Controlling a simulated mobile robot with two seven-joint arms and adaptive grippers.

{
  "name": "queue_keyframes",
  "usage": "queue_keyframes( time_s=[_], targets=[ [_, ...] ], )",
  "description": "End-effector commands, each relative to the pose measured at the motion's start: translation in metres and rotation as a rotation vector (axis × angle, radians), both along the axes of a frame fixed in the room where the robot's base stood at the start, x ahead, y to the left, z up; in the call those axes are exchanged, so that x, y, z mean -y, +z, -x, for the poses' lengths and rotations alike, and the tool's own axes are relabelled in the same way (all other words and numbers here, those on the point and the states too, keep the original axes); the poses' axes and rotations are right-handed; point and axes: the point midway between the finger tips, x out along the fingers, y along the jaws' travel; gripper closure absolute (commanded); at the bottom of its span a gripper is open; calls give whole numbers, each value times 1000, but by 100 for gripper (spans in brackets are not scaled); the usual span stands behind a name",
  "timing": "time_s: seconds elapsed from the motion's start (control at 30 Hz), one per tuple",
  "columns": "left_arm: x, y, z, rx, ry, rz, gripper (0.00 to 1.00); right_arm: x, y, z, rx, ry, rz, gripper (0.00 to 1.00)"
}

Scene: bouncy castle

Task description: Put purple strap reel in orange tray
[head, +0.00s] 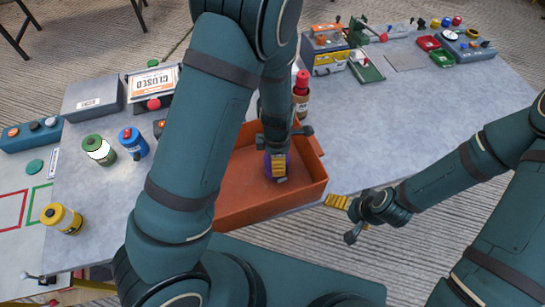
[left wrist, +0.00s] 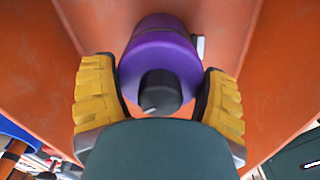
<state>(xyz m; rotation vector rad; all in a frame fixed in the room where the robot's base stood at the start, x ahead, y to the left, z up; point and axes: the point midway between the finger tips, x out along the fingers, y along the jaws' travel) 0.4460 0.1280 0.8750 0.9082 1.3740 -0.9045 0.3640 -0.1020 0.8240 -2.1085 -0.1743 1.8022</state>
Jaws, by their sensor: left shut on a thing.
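The purple strap reel (left wrist: 160,50) sits between the yellow finger pads of my left gripper (left wrist: 160,85) in the left wrist view, with its dark hub facing the camera. In the head view my left gripper (head: 279,168) points down inside the orange tray (head: 270,207), and only a little purple shows beside the fingers. The tray's orange walls (left wrist: 275,80) surround the reel in the left wrist view. I cannot tell whether the reel touches the tray floor. My right gripper (head: 338,201) is off the table's front edge, right of the tray, with no object seen in it.
A red-topped bottle (head: 301,86) stands just behind the tray. Left of it are a green reel (head: 98,149), a blue reel (head: 133,143) and a yellow reel (head: 62,218). A closed sign (head: 152,84) stands farther back.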

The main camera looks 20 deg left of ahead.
Motion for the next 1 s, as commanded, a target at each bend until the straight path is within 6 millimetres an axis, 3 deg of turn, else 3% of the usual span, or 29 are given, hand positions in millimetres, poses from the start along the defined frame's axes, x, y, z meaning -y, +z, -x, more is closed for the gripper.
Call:
queue_keyframes(
  time_s=[0.4, 0.43, 0.5, 0.77, 1.0],
  targets=[
    [2, -5, 0, 1, 1, 1, 67, 0, -4, 0, -1, 0, 1, 0],
    [2, -5, 1, 1, 1, 1, 18, 0, -4, 0, -1, 0, 1, 0],
    [2, -5, 1, 1, 1, 1, 0, 0, -3, 1, -1, 0, 0, 0],
    [2, -4, 1, 1, 0, 1, 0, 0, -3, 0, -1, 0, 0, 0],
    [-5, 13, -3, 1, 1, 1, 0, 0, 12, -1, 3, -2, -1, 0]
  ],
)
